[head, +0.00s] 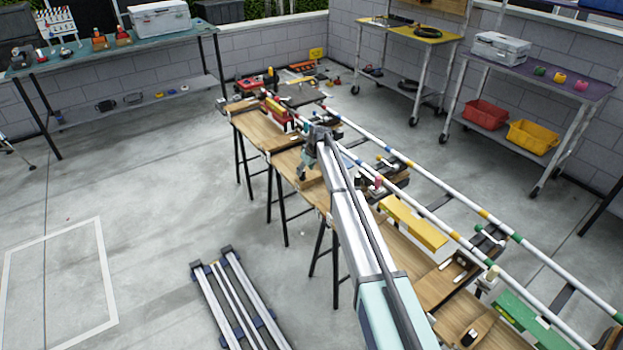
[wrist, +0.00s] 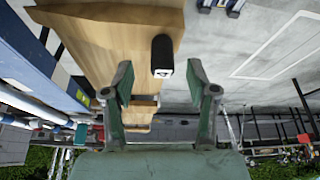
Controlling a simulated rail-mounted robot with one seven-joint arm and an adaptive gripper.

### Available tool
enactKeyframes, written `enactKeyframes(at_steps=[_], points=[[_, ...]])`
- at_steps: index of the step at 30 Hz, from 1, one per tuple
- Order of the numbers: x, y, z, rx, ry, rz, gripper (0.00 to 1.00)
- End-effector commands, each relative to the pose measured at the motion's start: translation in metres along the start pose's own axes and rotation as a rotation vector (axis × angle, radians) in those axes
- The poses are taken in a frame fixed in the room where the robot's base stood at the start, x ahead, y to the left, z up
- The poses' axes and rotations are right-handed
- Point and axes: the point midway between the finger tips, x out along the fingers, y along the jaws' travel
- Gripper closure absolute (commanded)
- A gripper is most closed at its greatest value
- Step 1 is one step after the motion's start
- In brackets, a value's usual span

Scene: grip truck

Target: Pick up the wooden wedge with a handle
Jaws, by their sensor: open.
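My gripper (wrist: 160,80) is open and empty in the wrist view, its two green-grey fingers spread apart. Beyond the fingertips is a wooden surface (wrist: 95,45). A black rounded piece with a white end (wrist: 162,57) shows at its right side, slightly above the gap between the fingers; it may be the handle, but I cannot tell for certain. A small pale wooden bar (wrist: 143,100) shows lower, between the fingers. The wedge's own outline is not clear. In the head view my gripper (head: 303,172) is over the workbench row, and its arm hides part of the bench.
Wooden workbenches (head: 240,122) run diagonally, with long striped poles (head: 450,228) along their right side. A yellow block (head: 412,222) and a green block (head: 530,318) lie farther along. Metal rails (head: 232,300) are on the floor at left. Much of the left floor is clear.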

Motion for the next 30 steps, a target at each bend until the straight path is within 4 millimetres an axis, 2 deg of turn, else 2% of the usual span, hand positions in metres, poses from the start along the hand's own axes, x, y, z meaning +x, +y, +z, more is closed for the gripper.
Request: enactKeyframes(at_steps=[9,16,17,21,30], points=[[0.037,-0.002,-0.004,0.0,0.0,0.0,0.42],[0.04,-0.003,-0.003,0.0,0.001,0.0,0.42],[0.04,-0.003,-0.003,0.0,0.001,0.0,0.49],[0.04,-0.003,-0.003,0.0,0.001,0.001,0.99],[0.04,-0.003,-0.003,0.0,0.001,0.001,1.0]])
